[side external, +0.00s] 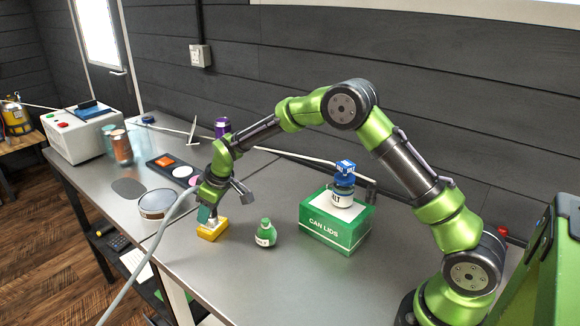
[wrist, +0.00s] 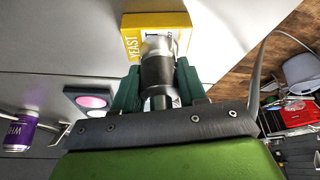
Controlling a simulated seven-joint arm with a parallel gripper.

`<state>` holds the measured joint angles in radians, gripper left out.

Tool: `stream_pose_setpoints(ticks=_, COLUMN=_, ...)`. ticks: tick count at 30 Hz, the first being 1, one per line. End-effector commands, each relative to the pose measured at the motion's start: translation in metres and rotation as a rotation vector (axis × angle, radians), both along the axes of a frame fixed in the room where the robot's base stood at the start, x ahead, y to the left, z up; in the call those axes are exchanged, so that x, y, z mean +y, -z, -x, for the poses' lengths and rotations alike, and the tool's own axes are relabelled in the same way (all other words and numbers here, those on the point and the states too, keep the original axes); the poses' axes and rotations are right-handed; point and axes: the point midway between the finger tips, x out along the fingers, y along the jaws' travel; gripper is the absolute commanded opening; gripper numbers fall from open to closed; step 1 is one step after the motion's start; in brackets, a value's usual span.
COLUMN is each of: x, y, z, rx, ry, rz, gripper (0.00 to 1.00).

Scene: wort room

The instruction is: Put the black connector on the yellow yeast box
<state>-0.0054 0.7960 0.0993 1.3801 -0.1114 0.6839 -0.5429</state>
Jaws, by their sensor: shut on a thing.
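The yellow yeast box (side external: 213,230) lies on the steel table, directly below my gripper (side external: 206,215). In the wrist view the yeast box (wrist: 133,33) is just beyond the fingertips. My gripper (wrist: 157,75) has its green fingers shut on the black connector (wrist: 157,68), a dark, shiny cylinder with a paler end. The connector overlaps the box's label in the wrist view. It is very close to the box, but I cannot tell if it touches. In the side view the connector is mostly hidden by the fingers.
A green bottle (side external: 265,233) stands right of the yeast box. A green can-lids box (side external: 336,226) with a white-and-blue jar (side external: 343,190) is further right. A round tin (side external: 156,204) and a black tray (side external: 160,162) are left. A grey hose (side external: 137,268) hangs over the front edge.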

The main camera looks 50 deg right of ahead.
Motion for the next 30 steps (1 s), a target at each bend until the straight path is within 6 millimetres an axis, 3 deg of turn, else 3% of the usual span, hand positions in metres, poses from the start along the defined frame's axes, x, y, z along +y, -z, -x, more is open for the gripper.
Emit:
stream_pose_setpoints(ticks=8, x=0.0, y=0.002, z=0.0, rx=-0.001, ry=0.001, rz=-0.001, gripper=0.0)
stream_pose_setpoints(ticks=9, x=0.0, y=0.003, z=0.0, rx=0.0, ry=0.001, rz=0.0, gripper=0.46)
stream_pose_setpoints(ticks=13, x=0.0, y=0.002, z=0.0, rx=0.0, ry=0.001, rz=0.0, gripper=0.66)
stream_pose_setpoints(ticks=23, x=0.0, y=0.0, z=0.0, rx=-0.001, ry=0.0, rz=0.0, gripper=0.67)
stream_pose_setpoints(ticks=30, x=-0.005, y=-0.034, z=0.012, rx=-0.004, ry=0.002, rz=0.0, gripper=0.67)
